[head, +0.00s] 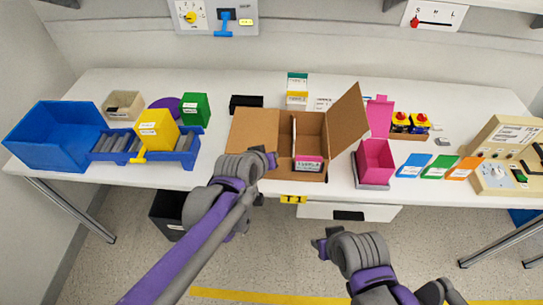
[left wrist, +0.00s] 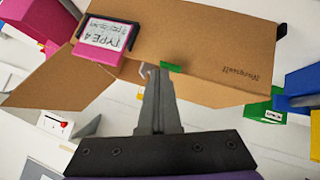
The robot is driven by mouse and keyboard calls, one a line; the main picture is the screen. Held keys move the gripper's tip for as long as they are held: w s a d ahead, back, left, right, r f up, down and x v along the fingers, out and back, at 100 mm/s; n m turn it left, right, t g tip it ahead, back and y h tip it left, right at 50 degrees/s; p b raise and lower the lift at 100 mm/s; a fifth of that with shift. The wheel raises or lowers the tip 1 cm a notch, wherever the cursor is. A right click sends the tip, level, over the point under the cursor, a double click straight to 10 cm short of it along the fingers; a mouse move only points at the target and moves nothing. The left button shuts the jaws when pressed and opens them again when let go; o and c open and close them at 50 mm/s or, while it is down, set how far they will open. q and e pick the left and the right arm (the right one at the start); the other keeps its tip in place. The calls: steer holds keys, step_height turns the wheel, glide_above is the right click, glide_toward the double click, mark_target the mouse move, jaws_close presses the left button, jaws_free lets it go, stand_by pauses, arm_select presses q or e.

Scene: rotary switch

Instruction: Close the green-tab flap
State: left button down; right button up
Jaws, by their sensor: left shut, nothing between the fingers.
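An open brown cardboard box (head: 311,127) stands at the middle of the table. Its left flap (head: 252,130) is folded outward to the left, and its right flap (head: 347,118) stands up, tilted outward. A small green tab (left wrist: 172,67) shows on the cardboard in the left wrist view, just beyond my fingers; I cannot make it out in the head view. My left gripper (head: 270,157) is shut and empty at the box's front left, close to the left flap. It also shows in the left wrist view (left wrist: 152,75). My right gripper (head: 322,243) hangs low in front of the table, its jaws unclear.
A pink-labelled card (head: 308,164) is at the box's front. A pink open box (head: 376,160) stands to the right. Blue bins (head: 55,135), a yellow box (head: 157,130) and a green box (head: 195,108) are to the left. A black block (head: 246,101) lies behind the left flap.

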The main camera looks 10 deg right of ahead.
arm_select(q)
steer(key=shift+r, duration=0.1)
steer(key=s+a+r+p, duration=0.1)
steer(key=s+r+p, duration=0.15)
steer(key=r, duration=0.35)
steer(key=s+a+r+p, duration=0.1)
steer(key=s+r+p, duration=0.1)
steer(key=s+r, duration=0.3)
steer(key=s+a+f+g+y, duration=0.1)
steer(key=s+a+f, duration=0.3)
steer(key=a, duration=0.4)
steer(key=s+a+f+g+y, duration=0.1)
steer(key=s+a+f+y, duration=0.1)
steer(key=s+a+f, duration=0.2)
steer(key=s+a+f+n+y, duration=0.1)
steer(key=s+a+f+y, duration=0.1)
steer(key=s+a+f, duration=0.2)
steer(key=s+a, duration=0.3)
steer(key=a, duration=0.5)
steer(key=shift+s+f+g, duration=0.2)
steer(key=shift+s+g, duration=0.05)
steer(key=shift+g, duration=0.15)
steer(key=shift+d, duration=0.1)
